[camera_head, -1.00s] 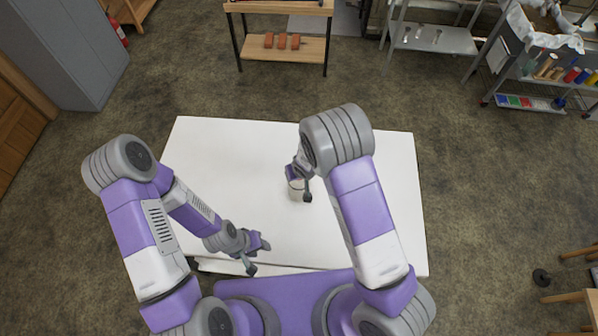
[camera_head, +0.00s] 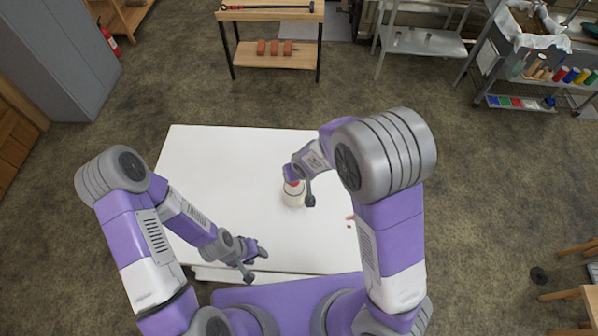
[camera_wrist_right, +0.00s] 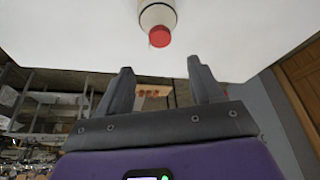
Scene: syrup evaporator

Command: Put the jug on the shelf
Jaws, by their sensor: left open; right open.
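The jug (camera_head: 292,198) is pale with a red cap and stands upright on the white table (camera_head: 220,160), near its middle. In the right wrist view the jug (camera_wrist_right: 157,15) is at the top, its red cap (camera_wrist_right: 160,36) facing the camera. My right gripper (camera_head: 300,188) is at the jug in the head view, partly covering it. In the wrist view its two fingers (camera_wrist_right: 158,72) are apart and empty, with the jug beyond the tips. My left gripper (camera_head: 257,262) is open and empty above the table's near edge, left of the jug.
A wooden-topped rack (camera_head: 270,13) with orange blocks (camera_head: 273,48) on its lower shelf (camera_head: 250,60) stands beyond the table. A grey metal shelf unit (camera_head: 425,45) and a loaded cart (camera_head: 520,80) stand farther right. Small reddish bits (camera_head: 350,219) lie on the table. The table's left half is clear.

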